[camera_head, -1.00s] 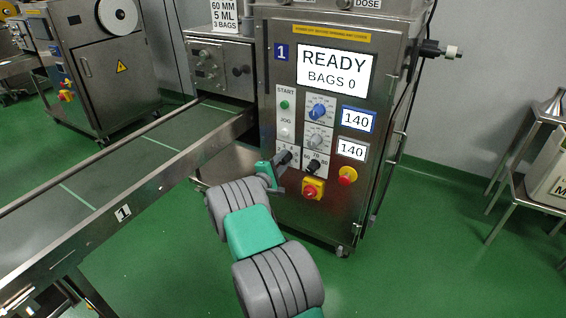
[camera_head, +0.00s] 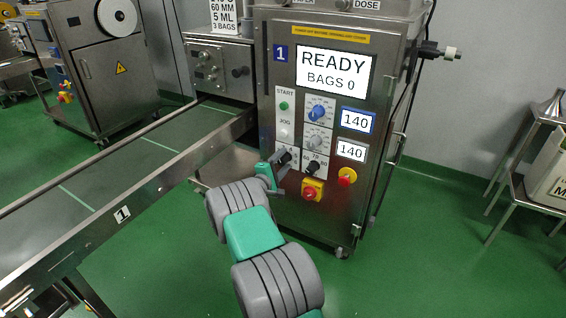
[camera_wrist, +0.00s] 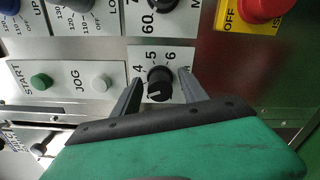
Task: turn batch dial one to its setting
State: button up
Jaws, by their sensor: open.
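The batch dial (camera_wrist: 160,84) is a small black knob on a white plate marked 4, 5 and 6 in the wrist view. A pale mark shows on the lower left of its face. My gripper (camera_wrist: 158,90) is open, with one finger on each side of the knob; I cannot tell whether they touch it. In the head view my gripper (camera_head: 276,170) is at the front of machine 1 (camera_head: 335,215), over the dial's plate (camera_head: 292,160), and partly hides it.
A green START button (camera_wrist: 41,82) and a white JOG button (camera_wrist: 102,83) sit beside the dial. A red knob on yellow (camera_head: 312,189) and a red stop button (camera_head: 347,176) are close by. A conveyor (camera_head: 100,215) runs to the left. The screen reads READY, BAGS 0.

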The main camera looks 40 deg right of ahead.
jog(key=p+v, duration=0.2)
jog(key=v, duration=0.5)
jog(key=shift+s+a, duration=0.15)
jog(key=shift+a, duration=0.2)
jog(key=shift+r, duration=0.1)
